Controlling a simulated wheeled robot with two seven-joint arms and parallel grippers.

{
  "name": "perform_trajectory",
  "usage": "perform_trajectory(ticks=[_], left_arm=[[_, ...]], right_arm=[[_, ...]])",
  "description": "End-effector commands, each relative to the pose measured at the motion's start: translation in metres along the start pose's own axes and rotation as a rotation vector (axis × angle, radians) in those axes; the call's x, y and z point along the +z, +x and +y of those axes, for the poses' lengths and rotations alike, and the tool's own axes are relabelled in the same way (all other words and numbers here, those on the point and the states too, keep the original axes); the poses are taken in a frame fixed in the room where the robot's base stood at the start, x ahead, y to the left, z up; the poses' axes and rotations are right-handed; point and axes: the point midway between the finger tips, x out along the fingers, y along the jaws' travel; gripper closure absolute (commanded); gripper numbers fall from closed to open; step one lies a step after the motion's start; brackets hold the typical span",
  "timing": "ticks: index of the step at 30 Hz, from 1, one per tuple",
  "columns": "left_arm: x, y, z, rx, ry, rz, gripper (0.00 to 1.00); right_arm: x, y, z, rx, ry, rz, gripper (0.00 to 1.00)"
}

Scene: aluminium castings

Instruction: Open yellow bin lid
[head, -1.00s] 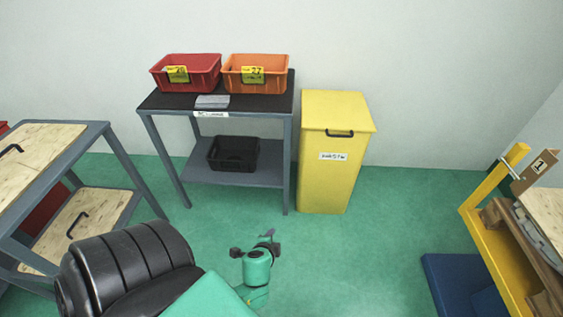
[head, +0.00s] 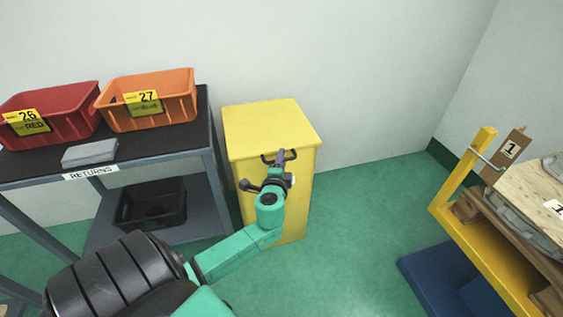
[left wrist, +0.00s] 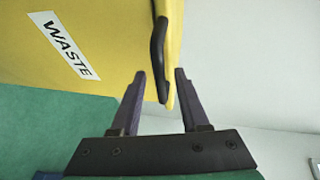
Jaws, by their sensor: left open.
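The yellow bin (head: 275,215) stands against the wall with its flat yellow lid (head: 268,127) closed. A dark handle (head: 290,154) is on the lid's front edge. My left gripper (head: 279,158) is at the front of the bin, by the handle, and hides part of it. In the left wrist view the open fingers (left wrist: 160,75) point at the black handle (left wrist: 160,60), whose lower end lies between the fingertips. I cannot tell whether they touch. A WASTE label (left wrist: 64,45) is on the bin's front. My right gripper is not in view.
Left of the bin is a grey table (head: 190,158) with a red bin (head: 48,115), an orange bin (head: 150,103) and a grey flat block (head: 90,153) on top. A black bin (head: 150,204) is on its lower shelf. A yellow-framed cart (head: 455,235) stands right. Floor between is clear.

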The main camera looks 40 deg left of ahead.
Motion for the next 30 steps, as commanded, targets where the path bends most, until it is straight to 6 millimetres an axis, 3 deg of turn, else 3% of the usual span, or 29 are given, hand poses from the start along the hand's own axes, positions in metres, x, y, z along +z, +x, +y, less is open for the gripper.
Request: perform_trajectory(ticks=[8,9,12,30], left_arm=[[-0.0002,0.0049,0.0001,0.001,-0.001,0.001,0.55],[-0.0002,0.0048,0.0002,0.001,-0.001,0.001,0.63],[-0.0002,0.0047,0.0003,0.001,-0.001,0.001,1.00],[-0.0002,0.0043,0.0012,0.003,0.000,0.001,1.00]], right_arm=[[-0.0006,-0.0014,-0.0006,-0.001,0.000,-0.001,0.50],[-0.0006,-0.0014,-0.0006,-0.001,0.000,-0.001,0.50],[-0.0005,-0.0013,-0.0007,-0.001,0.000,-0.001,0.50],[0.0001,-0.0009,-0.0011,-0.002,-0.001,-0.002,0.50]])
